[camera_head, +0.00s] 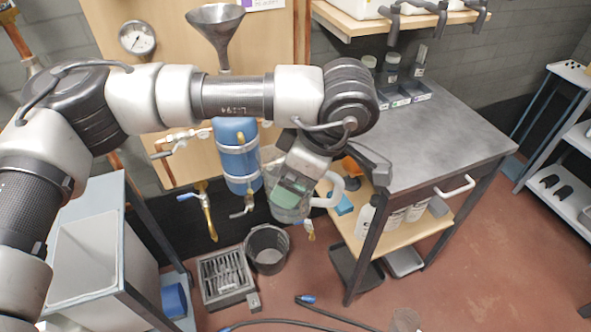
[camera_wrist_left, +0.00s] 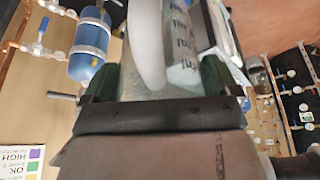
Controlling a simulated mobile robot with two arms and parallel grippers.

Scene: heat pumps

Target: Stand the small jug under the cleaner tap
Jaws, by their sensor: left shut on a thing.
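A clear jug (camera_head: 284,209) with a pale handle (camera_head: 330,190) hangs in the air left of the grey-topped table. My left gripper (camera_head: 293,187) reaches down and is shut on the jug. In the left wrist view, the jug (camera_wrist_left: 182,70) with blue print and its pale handle (camera_wrist_left: 148,45) lies between the dark fingers (camera_wrist_left: 158,82). Several dark taps (camera_head: 393,22) hang from white containers on the upper shelf at the top right. Their labels are not readable, so I cannot tell which holds cleaner. My right gripper is not in view.
The grey table (camera_head: 440,135) is mostly clear, with a bottle rack (camera_head: 403,92) at its back left. A blue cylinder (camera_head: 237,155) and valves are on the wooden panel behind the jug. A dark bucket (camera_head: 267,249) and a floor grate (camera_head: 225,277) are below.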

